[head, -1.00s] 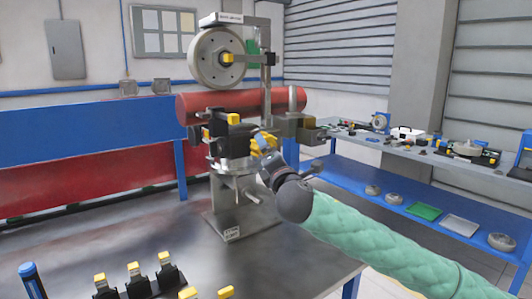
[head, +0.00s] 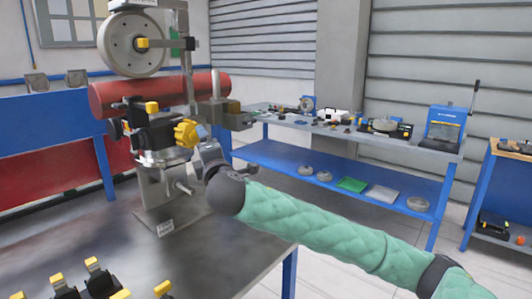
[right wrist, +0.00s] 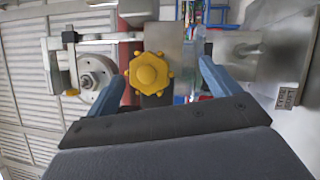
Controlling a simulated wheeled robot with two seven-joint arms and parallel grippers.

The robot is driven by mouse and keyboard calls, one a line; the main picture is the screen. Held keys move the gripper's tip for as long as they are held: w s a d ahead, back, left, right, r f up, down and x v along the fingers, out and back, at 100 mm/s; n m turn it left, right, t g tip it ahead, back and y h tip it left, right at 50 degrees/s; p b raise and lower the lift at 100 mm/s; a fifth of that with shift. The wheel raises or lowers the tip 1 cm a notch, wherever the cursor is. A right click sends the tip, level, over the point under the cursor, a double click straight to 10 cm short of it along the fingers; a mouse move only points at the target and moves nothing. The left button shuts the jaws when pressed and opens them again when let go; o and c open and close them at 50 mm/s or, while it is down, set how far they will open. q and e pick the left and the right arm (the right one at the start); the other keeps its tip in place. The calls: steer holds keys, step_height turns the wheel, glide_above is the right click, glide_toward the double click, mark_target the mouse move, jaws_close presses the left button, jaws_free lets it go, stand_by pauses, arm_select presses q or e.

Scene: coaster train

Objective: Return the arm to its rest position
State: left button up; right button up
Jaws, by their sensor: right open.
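My right arm, in a green quilted sleeve (head: 305,225), reaches in from the right toward a bench-top machine. My right gripper (head: 201,134) is beside the machine's yellow star-shaped knob (head: 185,133). In the right wrist view the yellow knob (right wrist: 151,72) shows between the two blue-grey fingers of the gripper (right wrist: 154,65). The fingers are spread, with a visible gap on each side of the knob. How far the fingertips are from it in depth is hard to tell. My left gripper is not in view.
The machine carries a large grey wheel (head: 134,44) and stands on a grey metal table (head: 215,262). A red cylinder (head: 110,97) is behind it. Yellow-topped black clamps (head: 97,278) sit at the front left. A blue-framed bench (head: 345,142) stands behind my arm.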

steer(key=s+d+r+m+h, duration=0.4)
steer(key=d+r+m, duration=0.1)
steer(key=d+m, duration=0.5)
steer(key=s+d+f+m+g+h+p, duration=0.1)
steer(key=s+d+f+m+g, duration=0.2)
steer(key=f, duration=0.5)
steer(key=s+d+f+m+g, duration=0.1)
steer(key=s+d+f+m, duration=0.15)
steer(key=d+f, duration=0.5)
steer(key=s+d+f+m+g+h+p, duration=0.1)
steer(key=d+f+m+g, duration=0.2)
steer(key=f, duration=0.6)
steer(key=s+d+f+m+g+p, duration=0.1)
steer(key=s+d+f+m+g, duration=0.2)
steer(key=s+f, duration=1.05)
steer(key=s+d+f+m+g+p, duration=0.1)
steer(key=s+d+f+g, duration=0.3)
steer(key=s+f, duration=0.9)
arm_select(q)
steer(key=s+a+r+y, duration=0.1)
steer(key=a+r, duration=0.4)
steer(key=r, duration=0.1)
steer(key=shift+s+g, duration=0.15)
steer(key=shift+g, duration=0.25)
arm_select(e)
steer(key=s+f+g, duration=0.1)
steer(key=s+f, duration=0.7)
steer(key=shift+d+f+h, duration=0.15)
steer(key=shift+d+h, duration=0.25)
steer(key=shift+d, duration=0.05)
